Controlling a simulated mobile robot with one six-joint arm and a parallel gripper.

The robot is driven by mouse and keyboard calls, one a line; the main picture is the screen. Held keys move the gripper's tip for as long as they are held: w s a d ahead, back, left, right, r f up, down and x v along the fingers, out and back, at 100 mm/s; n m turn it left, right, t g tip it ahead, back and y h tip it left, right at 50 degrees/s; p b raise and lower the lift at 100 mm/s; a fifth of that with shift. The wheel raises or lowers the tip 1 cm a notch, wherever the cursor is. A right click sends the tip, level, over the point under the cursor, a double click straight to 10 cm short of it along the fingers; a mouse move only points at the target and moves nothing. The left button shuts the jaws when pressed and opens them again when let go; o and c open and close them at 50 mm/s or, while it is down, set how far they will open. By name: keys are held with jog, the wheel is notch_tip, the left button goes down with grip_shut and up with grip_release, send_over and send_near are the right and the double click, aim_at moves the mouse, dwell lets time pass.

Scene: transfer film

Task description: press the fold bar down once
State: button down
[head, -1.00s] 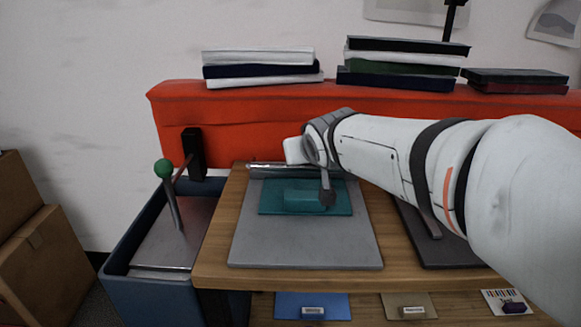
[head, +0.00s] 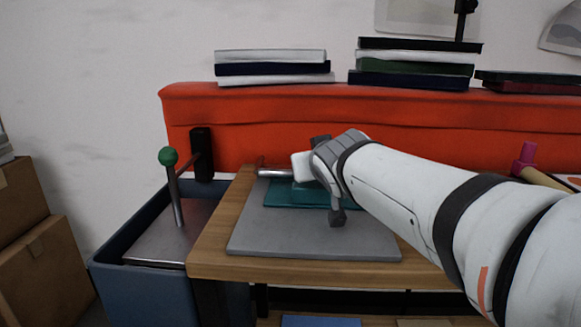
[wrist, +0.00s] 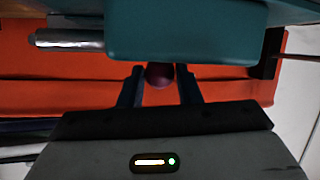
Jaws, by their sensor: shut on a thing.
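My gripper (head: 328,180) is low over the grey plate (head: 310,240) on the wooden table. Its fingers (wrist: 160,85) are closed around a small dark red rounded piece (wrist: 160,74), at the edge of a teal block (wrist: 187,30). The block also shows in the head view (head: 306,191), on a teal sheet (head: 283,201), partly hidden by my gripper. A silver bar (head: 275,173) lies at the plate's back edge. A lever with a green ball (head: 168,156) stands upright at the left, apart from my gripper. I cannot tell which part is the fold bar.
The lever stands over a metal plate (head: 150,249) in a blue bin (head: 112,272), left of the table (head: 217,238). A black post (head: 202,155) rises behind it. An orange backrest (head: 240,118) bears stacked books (head: 272,69). A magenta handle (head: 524,157) is at the right.

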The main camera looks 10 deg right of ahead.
jog(key=shift+f, duration=0.35)
jog(key=c, duration=1.1)
grip_release()
jog(key=shift+s+r, duration=0.1)
jog(key=shift+o, duration=0.2)
jog(key=shift+r, duration=0.15)
notch_tip(320, 180, up, 10)
jog(key=p, duration=0.5)
